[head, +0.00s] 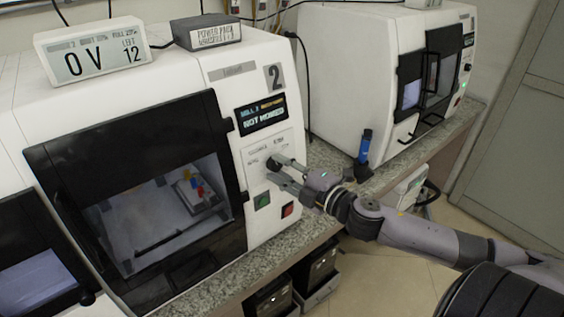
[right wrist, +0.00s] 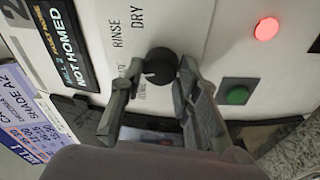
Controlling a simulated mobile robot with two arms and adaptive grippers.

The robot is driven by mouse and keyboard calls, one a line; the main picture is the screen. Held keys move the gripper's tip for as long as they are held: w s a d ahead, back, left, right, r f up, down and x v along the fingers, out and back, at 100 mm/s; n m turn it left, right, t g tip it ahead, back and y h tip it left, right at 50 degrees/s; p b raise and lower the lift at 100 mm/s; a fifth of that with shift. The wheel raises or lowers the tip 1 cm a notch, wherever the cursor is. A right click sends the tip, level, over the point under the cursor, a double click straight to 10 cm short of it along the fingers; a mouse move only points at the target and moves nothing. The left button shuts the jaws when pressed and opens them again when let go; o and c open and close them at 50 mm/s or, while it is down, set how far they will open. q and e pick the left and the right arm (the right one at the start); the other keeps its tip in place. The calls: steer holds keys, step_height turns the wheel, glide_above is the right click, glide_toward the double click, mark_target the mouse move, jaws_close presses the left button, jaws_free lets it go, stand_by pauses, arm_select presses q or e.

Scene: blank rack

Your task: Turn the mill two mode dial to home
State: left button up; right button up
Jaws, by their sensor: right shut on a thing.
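Mill two (head: 228,75) is a white machine marked 2, with a dark-framed window. Its display (head: 261,114) reads NOT HOMED; the display also shows in the right wrist view (right wrist: 68,55). The mode dial (right wrist: 161,65) is a round black knob on the white panel, with RINSE and DRY printed near it. Other labels beside it are partly hidden or too small to read. A small pale mark shows on the dial's lower left side. My right gripper (head: 270,170) is at the panel, its two fingers shut on either side of the dial. My left gripper is out of view.
A green button (head: 262,201) and a red button (head: 287,210) sit just below the dial. Another white mill (head: 345,70) stands at the right.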

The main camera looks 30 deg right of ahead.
steer(key=n+p, duration=0.3)
steer(key=n, duration=0.2)
steer(key=shift+r+g, duration=0.2)
steer(key=shift+g, duration=0.2)
steer(key=n+p, duration=0.2)
steer(key=shift+n, duration=0.4)
steer(key=shift+f+n+g+p, duration=0.15)
steer(key=shift+n+g+p, duration=0.15)
steer(key=shift+n+p, duration=0.25)
steer(key=shift+f+n, duration=0.1)
steer(key=shift+n, duration=0.15)
steer(key=o, duration=1.2)
steer(key=shift+c, duration=0.2)
steer(key=v, duration=1.2)
steer(key=shift+d, duration=0.2)
